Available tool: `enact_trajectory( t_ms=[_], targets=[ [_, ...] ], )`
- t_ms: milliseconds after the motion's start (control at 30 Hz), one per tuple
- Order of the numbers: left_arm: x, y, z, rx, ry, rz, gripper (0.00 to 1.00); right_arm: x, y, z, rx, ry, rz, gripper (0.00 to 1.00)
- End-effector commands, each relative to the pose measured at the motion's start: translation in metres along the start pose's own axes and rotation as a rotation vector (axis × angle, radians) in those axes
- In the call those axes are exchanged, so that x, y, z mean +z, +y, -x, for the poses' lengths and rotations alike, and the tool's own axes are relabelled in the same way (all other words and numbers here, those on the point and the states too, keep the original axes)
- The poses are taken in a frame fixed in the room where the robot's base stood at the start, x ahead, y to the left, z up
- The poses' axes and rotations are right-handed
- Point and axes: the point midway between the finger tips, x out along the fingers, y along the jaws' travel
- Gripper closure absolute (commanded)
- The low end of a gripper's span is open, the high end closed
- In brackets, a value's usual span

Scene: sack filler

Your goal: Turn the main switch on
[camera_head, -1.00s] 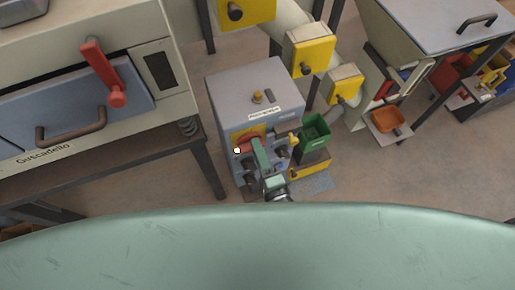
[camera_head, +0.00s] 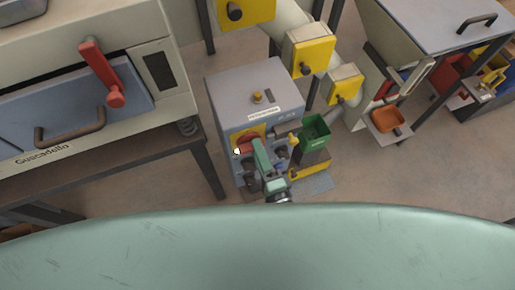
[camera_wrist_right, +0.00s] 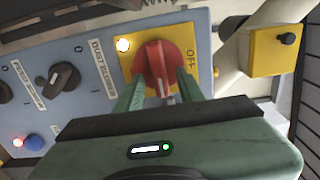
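The main switch is a red rotary knob (camera_wrist_right: 157,62) on a yellow plate (camera_wrist_right: 190,50) marked "OFF" in the right wrist view. In the head view the red knob (camera_head: 247,146) is on the front of a grey-blue control cabinet (camera_head: 232,112). My right gripper (camera_wrist_right: 160,88) is in front of the knob, with its green fingers apart, one on each side of the knob's lower part. Whether they touch it cannot be told. In the head view my right gripper (camera_head: 258,150) partly covers the panel. My left gripper is not in view.
A lit white lamp (camera_wrist_right: 123,45) is beside the knob. Black selector knobs (camera_wrist_right: 64,77) and a blue button (camera_wrist_right: 33,142) are on the same panel. An oven-like machine (camera_head: 75,90) with a red lever stands at the left.

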Motion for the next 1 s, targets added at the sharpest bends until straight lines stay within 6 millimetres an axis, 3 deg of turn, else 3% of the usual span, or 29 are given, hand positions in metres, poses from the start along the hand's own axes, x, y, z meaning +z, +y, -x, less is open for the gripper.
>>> enact_trajectory(
  t_ms=[200, 400, 1000],
  targets=[
    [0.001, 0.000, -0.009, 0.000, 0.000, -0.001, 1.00, 0.001, 0.003, 0.039, 0.004, -0.002, -0.001, 0.62],
    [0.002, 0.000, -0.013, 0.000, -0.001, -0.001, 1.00, 0.000, 0.002, 0.064, 0.003, -0.001, -0.001, 0.62],
    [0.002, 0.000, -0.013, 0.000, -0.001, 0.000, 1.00, 0.000, 0.001, 0.070, 0.002, -0.001, -0.001, 0.62]
  ],
)
